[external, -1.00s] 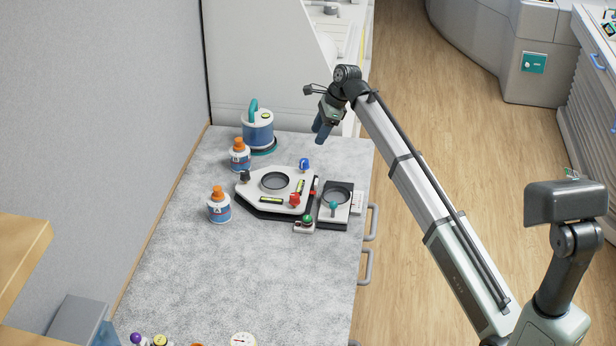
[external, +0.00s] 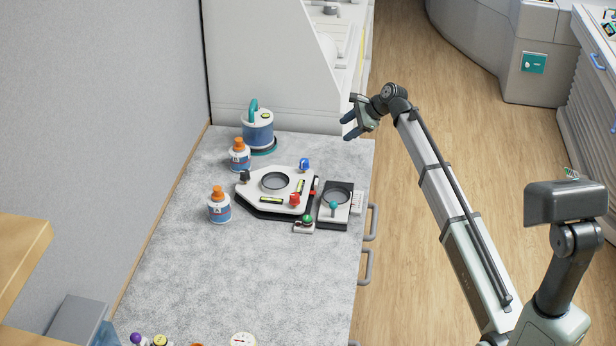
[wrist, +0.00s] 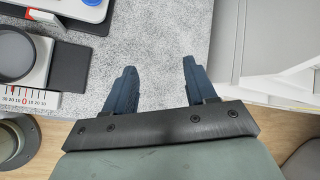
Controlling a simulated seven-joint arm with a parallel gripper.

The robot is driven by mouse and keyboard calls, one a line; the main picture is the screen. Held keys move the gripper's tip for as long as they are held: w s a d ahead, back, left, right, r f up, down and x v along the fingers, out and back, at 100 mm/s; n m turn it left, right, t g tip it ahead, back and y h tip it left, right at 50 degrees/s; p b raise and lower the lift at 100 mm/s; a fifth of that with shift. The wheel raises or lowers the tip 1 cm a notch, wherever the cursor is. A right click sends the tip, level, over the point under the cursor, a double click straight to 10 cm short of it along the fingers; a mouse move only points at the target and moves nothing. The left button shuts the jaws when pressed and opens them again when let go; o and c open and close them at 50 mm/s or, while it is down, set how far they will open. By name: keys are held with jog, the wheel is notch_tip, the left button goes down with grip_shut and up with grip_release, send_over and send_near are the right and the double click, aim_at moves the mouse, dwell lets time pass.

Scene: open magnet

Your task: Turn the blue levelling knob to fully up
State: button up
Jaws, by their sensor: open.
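The blue levelling knob (external: 304,164) stands at the far right corner of the white levelling plate (external: 256,187) on the grey worktop. In the wrist view a blue part (wrist: 92,2) shows at the top edge on the white plate; it may be the same knob. My gripper (external: 348,126) is open and empty, up and to the right of the blue knob, by the worktop's far right corner. In the wrist view its two dark blue fingers (wrist: 157,80) are spread with only the worktop behind them. The knob's pointer position is too small to read.
A red knob (external: 295,199) and a black knob (external: 245,176) are on the same plate. A black-and-white unit with a round window (external: 335,198) and teal knob stands right of it. Two bottles and a blue-white canister (external: 258,130) stand behind and left.

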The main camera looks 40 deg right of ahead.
jog(key=s+d+f+n+t+h, duration=0.1)
jog(key=s+d+f, duration=0.1)
jog(key=d+f, duration=0.3)
jog(key=s+d+f+n+t+h, duration=0.1)
jog(key=s+d+f+t, duration=0.1)
jog(key=d+f, duration=0.4)
jog(key=shift+s+d+f, duration=0.3)
jog(key=shift+s+d, duration=0.05)
jog(key=shift+d, duration=0.55)
jog(key=shift+r, duration=0.15)
notch_tip(320, 180, up, 23)
jog(key=m+g+h, duration=0.3)
jog(key=m+g, duration=0.1)
jog(key=g, duration=0.6)
send_over(304, 161)
notch_tip(304, 161, down, 4)
notch_tip(304, 161, down, 14)
jog(key=shift+d+f, duration=0.1)
jog(key=shift+d, duration=0.05)
